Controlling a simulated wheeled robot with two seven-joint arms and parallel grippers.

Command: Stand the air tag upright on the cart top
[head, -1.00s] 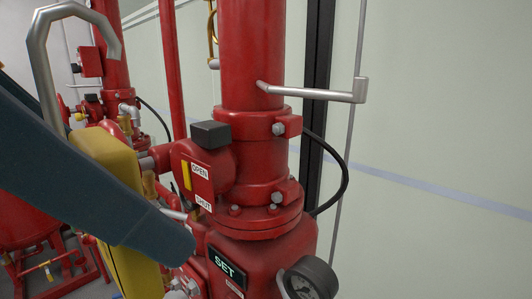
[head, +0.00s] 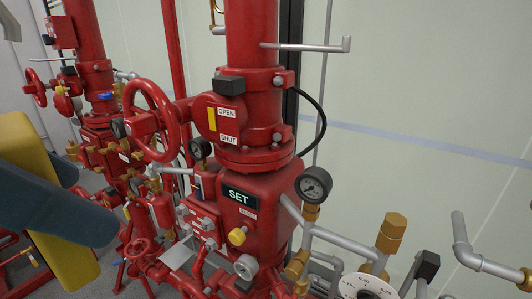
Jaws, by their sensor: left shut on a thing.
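The air tag (head: 66,262) appears to be the thick yellow slab at the left edge of the head view. It is tilted, with its lower end toward the picture's bottom. My left gripper (head: 86,202) is shut on it, with one dark blue-grey finger across its front and the other showing behind it. The front finger hides the slab's middle. A grey metal piece at the top left corner may be the tag's hook; its link to the slab is out of frame. The cart top is not in view. My right gripper is not in view.
A red valve riser (head: 245,130) with a SET plate (head: 241,196) stands ahead. A red handwheel (head: 152,120), a pressure gauge (head: 313,184) and grey pipes stick out around it. A second red riser (head: 97,75) stands behind left. The pale wall (head: 430,90) is clear.

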